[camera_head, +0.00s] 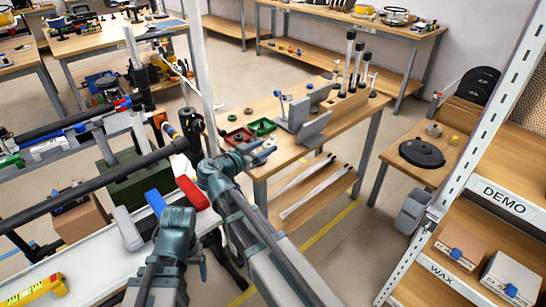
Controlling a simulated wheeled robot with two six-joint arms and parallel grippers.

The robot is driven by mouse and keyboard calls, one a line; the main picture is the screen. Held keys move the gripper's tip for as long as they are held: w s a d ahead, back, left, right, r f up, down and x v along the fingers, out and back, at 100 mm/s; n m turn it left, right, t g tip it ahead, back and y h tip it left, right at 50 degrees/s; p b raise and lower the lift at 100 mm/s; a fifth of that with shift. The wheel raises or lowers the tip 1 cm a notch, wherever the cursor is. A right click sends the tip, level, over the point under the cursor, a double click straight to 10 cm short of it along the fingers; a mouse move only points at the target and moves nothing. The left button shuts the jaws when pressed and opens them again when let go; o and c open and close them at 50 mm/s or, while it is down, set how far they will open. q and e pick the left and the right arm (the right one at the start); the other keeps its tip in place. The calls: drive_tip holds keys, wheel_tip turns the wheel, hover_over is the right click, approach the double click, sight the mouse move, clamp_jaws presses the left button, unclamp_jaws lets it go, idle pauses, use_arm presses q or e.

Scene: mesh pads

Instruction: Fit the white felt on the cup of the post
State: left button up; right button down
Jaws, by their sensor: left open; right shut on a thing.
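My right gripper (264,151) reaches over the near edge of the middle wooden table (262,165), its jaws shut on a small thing. A pale bit (270,144) shows at its fingertips, but it is too small to tell if this is the white felt. A slim post with a blue top (279,98) stands on that table, beyond the gripper and apart from it. I cannot make out a cup on it.
Tall tubes (352,68) stand in a wooden rack behind. A grey upright (203,75) rises left of the table. Shelves marked DEMO (502,197) fill the right side.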

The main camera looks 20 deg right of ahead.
use_arm(q)
wheel_tip(320, 180, up, 8)
drive_tip(key=p, duration=0.5)
drive_tip(key=shift+f+p, duration=0.2)
drive_tip(key=shift+p, duration=0.2)
use_arm(e)
drive_tip(key=w+a+r, duration=0.1)
drive_tip(key=w+r, duration=0.6)
drive_tip(key=w, duration=0.1)
drive_tip(key=shift+w+a+r, duration=0.3)
drive_tip(key=shift+w+a, duration=0.05)
drive_tip(key=shift+w, duration=0.05)
use_arm(q)
drive_tip(key=shift+f, duration=0.1)
use_arm(e)
drive_tip(key=shift+f, duration=0.1)
use_arm(q)
wheel_tip(320, 180, down, 9)
drive_tip(key=b, duration=0.8)
drive_tip(key=shift+r+b, duration=0.2)
drive_tip(key=shift+b, duration=0.2)
use_arm(e)
wheel_tip(320, 180, down, 9)
drive_tip(key=shift+r, duration=0.2)
drive_tip(key=shift+c, duration=1.3)
unclamp_jaws()
drive_tip(key=shift+s, duration=0.1)
